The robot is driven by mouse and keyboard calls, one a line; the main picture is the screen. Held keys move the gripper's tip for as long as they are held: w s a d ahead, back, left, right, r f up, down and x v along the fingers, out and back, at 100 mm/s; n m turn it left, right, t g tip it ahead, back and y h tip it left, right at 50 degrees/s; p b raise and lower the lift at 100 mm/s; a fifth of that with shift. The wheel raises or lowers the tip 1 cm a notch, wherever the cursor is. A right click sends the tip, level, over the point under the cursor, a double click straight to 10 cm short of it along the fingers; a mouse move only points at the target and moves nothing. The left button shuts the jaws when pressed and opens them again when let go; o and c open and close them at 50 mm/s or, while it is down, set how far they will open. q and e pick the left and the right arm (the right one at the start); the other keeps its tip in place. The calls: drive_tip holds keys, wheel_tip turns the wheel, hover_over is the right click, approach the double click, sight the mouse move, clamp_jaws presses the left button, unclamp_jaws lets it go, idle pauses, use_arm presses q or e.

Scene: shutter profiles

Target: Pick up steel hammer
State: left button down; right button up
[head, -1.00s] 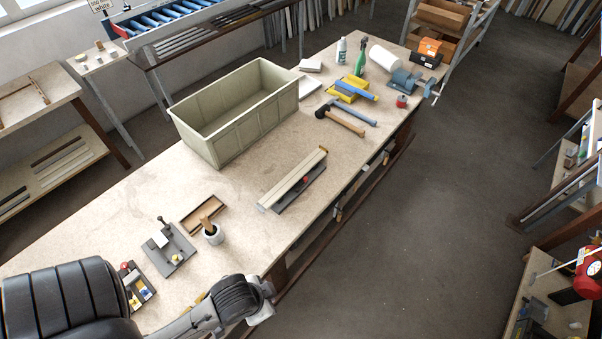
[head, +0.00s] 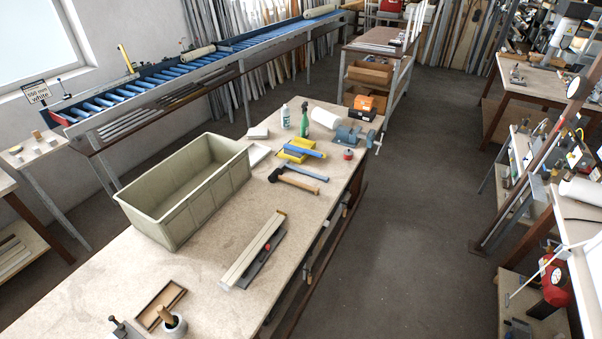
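Two hammer-like tools lie side by side on the workbench (head: 215,262), right of the green-grey crate. One is a hammer with a black head and a wooden handle (head: 300,185). Beside it, on the far side, lies a tool with a blue-grey handle (head: 308,172); its head end is hard to make out. I cannot tell for sure which one is the steel hammer. Neither of my grippers is in view.
The open crate (head: 180,212) stands left of the hammers. A yellow box with a blue tool (head: 303,150) lies behind them, near a blue vise (head: 348,135) and a green spray bottle (head: 304,121). A long profile (head: 253,252) lies nearer. Open floor is to the right.

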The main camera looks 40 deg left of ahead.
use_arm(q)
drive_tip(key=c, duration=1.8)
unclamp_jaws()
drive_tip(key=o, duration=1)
